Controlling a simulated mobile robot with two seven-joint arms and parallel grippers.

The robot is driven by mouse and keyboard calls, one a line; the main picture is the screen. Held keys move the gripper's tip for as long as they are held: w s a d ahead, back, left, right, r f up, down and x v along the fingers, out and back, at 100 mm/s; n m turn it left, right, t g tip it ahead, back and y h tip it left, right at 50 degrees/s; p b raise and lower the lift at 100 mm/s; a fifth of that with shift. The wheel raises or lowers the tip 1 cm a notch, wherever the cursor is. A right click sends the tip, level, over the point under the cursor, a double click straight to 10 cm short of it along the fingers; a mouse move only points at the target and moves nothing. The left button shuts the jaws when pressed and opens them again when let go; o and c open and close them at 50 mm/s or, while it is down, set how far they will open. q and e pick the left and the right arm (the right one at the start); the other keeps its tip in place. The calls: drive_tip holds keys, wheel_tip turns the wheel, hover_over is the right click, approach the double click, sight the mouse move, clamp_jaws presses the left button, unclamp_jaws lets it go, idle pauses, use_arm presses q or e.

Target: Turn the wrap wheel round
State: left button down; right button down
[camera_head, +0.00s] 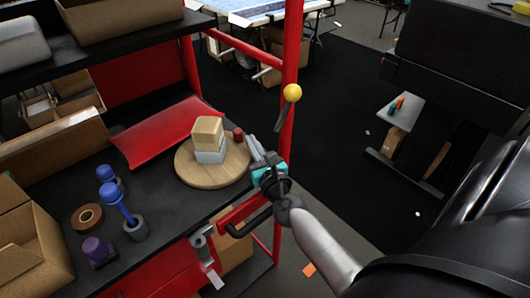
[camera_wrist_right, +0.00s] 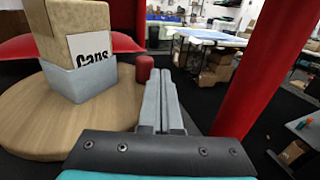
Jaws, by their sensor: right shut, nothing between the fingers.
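The wrap wheel (camera_head: 190,170) is a round, pale wooden disc on the dark bench; it also fills the left of the right wrist view (camera_wrist_right: 25,115). A brown box (camera_head: 208,130) sits on a grey box (camera_head: 210,153) on the wheel. A red knob (camera_head: 239,134) stands at the wheel's right rim and shows in the wrist view (camera_wrist_right: 144,69). My right gripper (camera_head: 254,145) is at the wheel's right edge, its grey fingers (camera_wrist_right: 161,75) shut and empty. The fingers are just right of the knob; I cannot tell whether they touch it. My left gripper is out of view.
A red post (camera_head: 290,65) with a yellow-ball lever (camera_head: 292,93) rises behind my right gripper. A brown tape roll (camera_head: 87,217), blue-topped tools (camera_head: 112,192) and a purple item (camera_head: 97,251) stand on the bench's left part. A red sheet (camera_head: 165,130) lies behind the wheel.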

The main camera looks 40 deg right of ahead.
drive_tip(key=b+v, duration=0.2)
drive_tip(key=v, duration=1.1)
drive_tip(key=shift+s, duration=0.4)
drive_tip(key=shift+a, duration=0.1)
